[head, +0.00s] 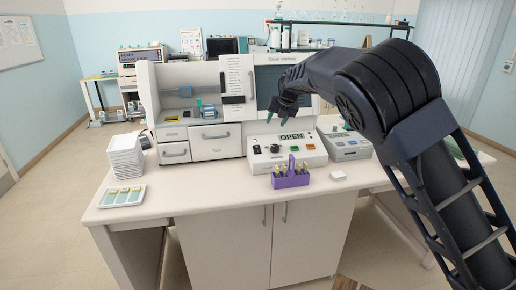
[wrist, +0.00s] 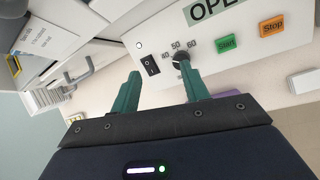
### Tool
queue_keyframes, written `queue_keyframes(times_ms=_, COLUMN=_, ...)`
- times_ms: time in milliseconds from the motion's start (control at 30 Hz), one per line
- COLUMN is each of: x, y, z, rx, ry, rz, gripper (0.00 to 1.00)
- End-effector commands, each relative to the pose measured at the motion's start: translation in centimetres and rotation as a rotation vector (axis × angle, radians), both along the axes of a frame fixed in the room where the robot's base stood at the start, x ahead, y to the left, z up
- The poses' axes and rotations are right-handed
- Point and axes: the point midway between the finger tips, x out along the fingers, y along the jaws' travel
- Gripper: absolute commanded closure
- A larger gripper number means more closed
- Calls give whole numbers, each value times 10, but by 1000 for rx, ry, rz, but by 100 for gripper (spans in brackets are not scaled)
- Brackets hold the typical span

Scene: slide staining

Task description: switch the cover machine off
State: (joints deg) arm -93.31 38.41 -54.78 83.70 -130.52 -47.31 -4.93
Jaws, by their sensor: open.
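The cover machine (head: 222,137) is a large white cabinet on the bench, with drawers and a dark window. Its control box (head: 312,158) stands in front, with a display reading OPEN. In the wrist view the box (wrist: 150,95) carries a black rocker switch (wrist: 150,65), a black dial (wrist: 181,60) marked 40, 50, 60, a green Start button (wrist: 227,43) and an orange Stop button (wrist: 271,26). My gripper (wrist: 162,80) is open and empty, with green fingertips. In the head view my gripper (head: 276,113) hangs above the control box, apart from it. I cannot tell the switch's position.
A purple rack (head: 291,180) with several small items stands before the control box. A second grey device (head: 345,146) is to its right, and a small white block (head: 338,176) lies nearby. White stacked trays (head: 126,157) and a slide tray (head: 122,196) are at the bench's left.

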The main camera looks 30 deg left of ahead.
Motion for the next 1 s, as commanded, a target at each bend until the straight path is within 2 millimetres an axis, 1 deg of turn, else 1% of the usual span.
queue_keyframes(times_ms=33, x=-20, y=13, z=-9, rx=-62, ry=-25, rz=50, gripper=55)
queue_keyframes(times_ms=100, x=-39, y=23, z=-18, rx=-136, ry=-52, rz=101, gripper=55)
queue_keyframes(times_ms=200, x=-58, y=32, z=-25, rx=-208, ry=-81, rz=149, gripper=55)
queue_keyframes(times_ms=300, x=-67, y=36, z=-28, rx=-245, ry=-97, rz=173, gripper=55)
queue_keyframes(times_ms=467, x=-67, y=39, z=-37, rx=-259, ry=-101, rz=179, gripper=55)
queue_keyframes(times_ms=567, x=-63, y=42, z=-49, rx=-257, ry=-100, rz=178, gripper=55)
queue_keyframes(times_ms=800, x=-52, y=53, z=-87, rx=-256, ry=-99, rz=176, gripper=55)
queue_keyframes(times_ms=1000, x=-44, y=61, z=-113, rx=-254, ry=-100, rz=178, gripper=55)
